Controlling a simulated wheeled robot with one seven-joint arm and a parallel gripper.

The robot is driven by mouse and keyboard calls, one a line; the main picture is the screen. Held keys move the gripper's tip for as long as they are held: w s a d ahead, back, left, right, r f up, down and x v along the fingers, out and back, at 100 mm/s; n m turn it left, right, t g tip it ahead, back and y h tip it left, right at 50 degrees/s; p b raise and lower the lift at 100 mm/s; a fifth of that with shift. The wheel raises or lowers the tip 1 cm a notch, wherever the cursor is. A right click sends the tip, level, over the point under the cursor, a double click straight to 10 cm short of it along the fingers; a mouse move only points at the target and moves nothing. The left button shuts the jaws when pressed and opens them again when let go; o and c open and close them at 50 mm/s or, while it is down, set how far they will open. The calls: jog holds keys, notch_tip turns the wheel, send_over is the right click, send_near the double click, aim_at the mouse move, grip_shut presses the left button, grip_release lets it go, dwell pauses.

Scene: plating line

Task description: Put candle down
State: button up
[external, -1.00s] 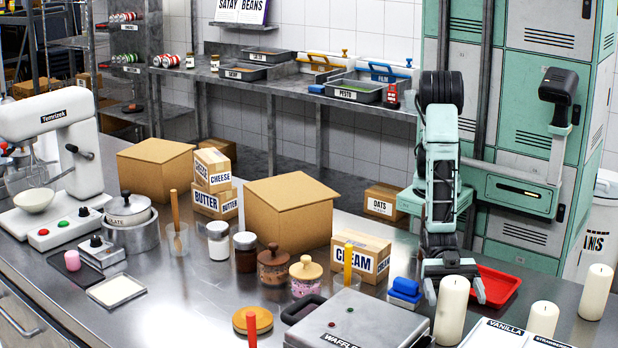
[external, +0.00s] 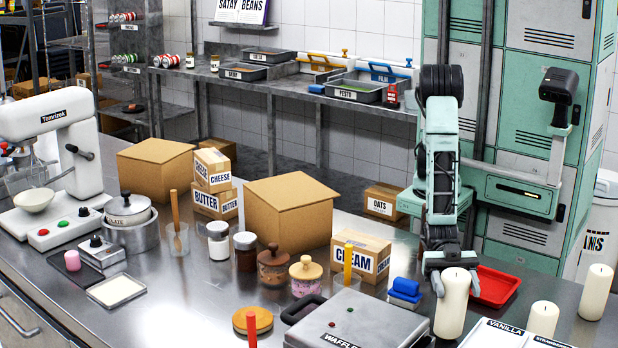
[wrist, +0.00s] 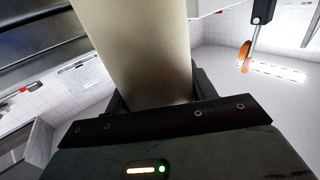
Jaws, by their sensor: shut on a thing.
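A tall cream candle (external: 451,312) stands upright at the front right in the external view. My gripper (external: 455,284) is shut around its upper part, with a finger on either side. In the wrist view the candle (wrist: 135,45) fills the upper middle, between the dark fingers (wrist: 158,88). The candle's base is close to the counter's level, but I cannot tell whether it touches. Two similar candles stand to the right, a shorter-looking one (external: 543,319) and one farther back (external: 595,293).
A red tray (external: 513,291) lies just behind the held candle. A labelled vanilla and strawberry container (external: 490,337) is in front. Bare counter (external: 570,325) shows between the other candles.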

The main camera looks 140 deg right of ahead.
notch_tip(320, 180, up, 8)
jog(key=shift+b, duration=0.35)
jog(key=shift+s+a+r, duration=0.15)
jog(key=shift+a+r, duration=0.1)
jog(key=shift+r, duration=0.1)
jog(key=s+d+m+t+h+p, duration=0.1)
jog(key=s+d+m+h+p, duration=0.1)
jog(key=s+m+h+p, duration=0.6)
jog(key=s+d+m+t+h+p, duration=0.15)
jog(key=s+m+h, duration=0.25)
jog(key=s+h, duration=0.7)
notch_tip(320, 180, down, 10)
jog(key=s+y+p, duration=0.1)
jog(key=s+p, duration=0.1)
jog(key=shift+s+d+y, duration=0.25)
jog(key=shift+d+y, duration=0.05)
jog(key=shift+d, duration=0.05)
jog(key=shift+r+g, duration=0.1)
jog(key=shift+g, duration=0.15)
